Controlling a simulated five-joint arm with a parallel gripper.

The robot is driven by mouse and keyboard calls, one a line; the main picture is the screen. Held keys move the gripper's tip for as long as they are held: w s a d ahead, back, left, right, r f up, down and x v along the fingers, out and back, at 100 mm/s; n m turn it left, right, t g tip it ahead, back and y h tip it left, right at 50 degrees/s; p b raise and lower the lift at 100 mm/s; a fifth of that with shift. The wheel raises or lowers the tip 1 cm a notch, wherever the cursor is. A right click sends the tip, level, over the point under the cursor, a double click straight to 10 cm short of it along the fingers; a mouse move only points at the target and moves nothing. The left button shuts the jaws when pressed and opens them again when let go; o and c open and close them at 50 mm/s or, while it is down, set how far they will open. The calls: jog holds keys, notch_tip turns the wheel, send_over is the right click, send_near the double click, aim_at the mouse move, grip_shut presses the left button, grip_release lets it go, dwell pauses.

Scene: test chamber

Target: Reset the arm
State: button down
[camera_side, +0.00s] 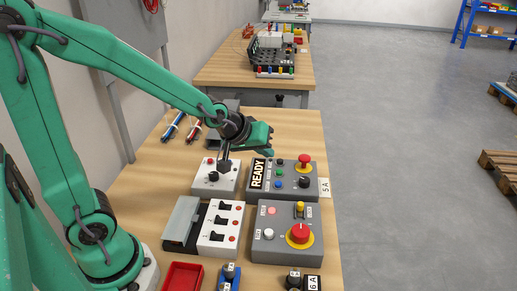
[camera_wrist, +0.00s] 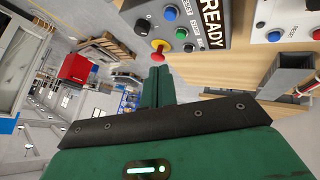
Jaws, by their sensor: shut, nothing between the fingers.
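The grey control box (camera_side: 293,193) has a display reading READY (camera_side: 257,174), also in the wrist view (camera_wrist: 213,25). It carries a red mushroom button on a yellow collar (camera_side: 304,160), seen in the wrist view (camera_wrist: 158,52). It also has a black knob (camera_side: 305,182), a blue button (camera_wrist: 168,14) and a green button (camera_wrist: 181,33). Small labels beside the buttons seem to include RESET. My gripper (camera_side: 270,151) is shut and empty, near the box's far edge in the side view. In the wrist view its fingers (camera_wrist: 155,86) are together, appearing just below the mushroom button.
A white box (camera_side: 207,187) with a knob stands left of the READY box. Nearer are a white switch box (camera_side: 211,247) and a grey box with a larger red button (camera_side: 299,234). A red tray (camera_side: 183,277) lies at front. A second table (camera_side: 218,70) stands behind.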

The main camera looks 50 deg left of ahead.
jog(key=s+r+m+g, duration=0.1)
jog(key=s+r+m, duration=0.1)
jog(key=s, duration=0.4)
jog(key=s+a+r+m+g, duration=0.1)
jog(key=s+r+m, duration=0.1)
jog(key=s, duration=0.4)
jog(key=s+r+m, duration=0.2)
jog(key=s+r, duration=0.2)
jog(key=s, duration=0.2)
jog(key=shift+s+a+m+g, duration=0.2)
jog(key=shift+m+g, duration=0.1)
jog(key=shift+g, duration=0.1)
